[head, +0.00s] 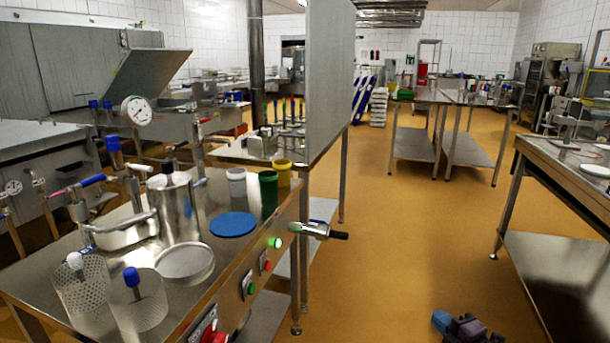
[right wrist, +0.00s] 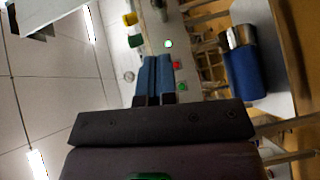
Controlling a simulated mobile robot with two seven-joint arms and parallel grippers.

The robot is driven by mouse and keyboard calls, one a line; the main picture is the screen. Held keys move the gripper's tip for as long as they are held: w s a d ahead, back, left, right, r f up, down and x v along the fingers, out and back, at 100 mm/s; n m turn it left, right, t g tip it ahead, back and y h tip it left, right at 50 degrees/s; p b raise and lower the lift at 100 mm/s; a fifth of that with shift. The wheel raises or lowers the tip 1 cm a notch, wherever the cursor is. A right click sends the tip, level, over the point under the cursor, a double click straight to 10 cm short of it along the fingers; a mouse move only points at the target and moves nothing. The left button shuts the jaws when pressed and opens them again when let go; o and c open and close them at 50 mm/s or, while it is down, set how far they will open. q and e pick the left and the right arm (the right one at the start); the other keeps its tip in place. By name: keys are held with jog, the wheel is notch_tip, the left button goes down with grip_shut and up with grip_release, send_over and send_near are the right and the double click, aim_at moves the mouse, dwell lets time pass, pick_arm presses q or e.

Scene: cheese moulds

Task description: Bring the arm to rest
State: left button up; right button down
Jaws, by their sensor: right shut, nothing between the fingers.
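My right gripper (head: 441,321) shows at the bottom of the head view, above the open floor right of the steel table. Its blue fingers also show in the right wrist view (right wrist: 155,75), pressed together with nothing between them. It is apart from the table and from everything on it. My left gripper is not in the head view.
The steel table (head: 215,290) at left bears a blue disc (head: 233,224), perforated moulds (head: 82,285), a steel canister (head: 175,210) and green (head: 268,188) and yellow cups. Another table (head: 560,160) stands at right; floor between is clear.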

jog(key=s+d+f+m+g+h, duration=0.15)
jog(key=s+f+m, duration=0.25)
jog(key=s, duration=0.9)
jog(key=s+d+f+m+g+h, duration=0.1)
jog(key=s+d+f+m+h, duration=0.25)
jog(key=s, duration=0.85)
jog(key=s+a+m+g, duration=0.2)
jog(key=s+m, duration=0.1)
jog(key=s, duration=0.8)
jog(key=s+a+m+g, duration=0.2)
jog(key=s+m+g, duration=0.15)
jog(key=s, duration=0.65)
jog(key=shift+w+a+m+t+h, duration=0.55)
jog(key=shift+a+m+t, duration=0.45)
jog(key=shift+a+m, duration=1.7)
pick_arm(q)
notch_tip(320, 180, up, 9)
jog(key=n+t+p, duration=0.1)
jog(key=p, duration=1.1)
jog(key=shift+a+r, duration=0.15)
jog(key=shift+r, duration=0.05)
pick_arm(e)
notch_tip(320, 180, up, 9)
jog(key=t, duration=0.1)
jog(key=shift+r, duration=0.15)
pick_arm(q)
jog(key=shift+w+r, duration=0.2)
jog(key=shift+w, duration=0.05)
pick_arm(e)
jog(key=shift+w+d, duration=0.1)
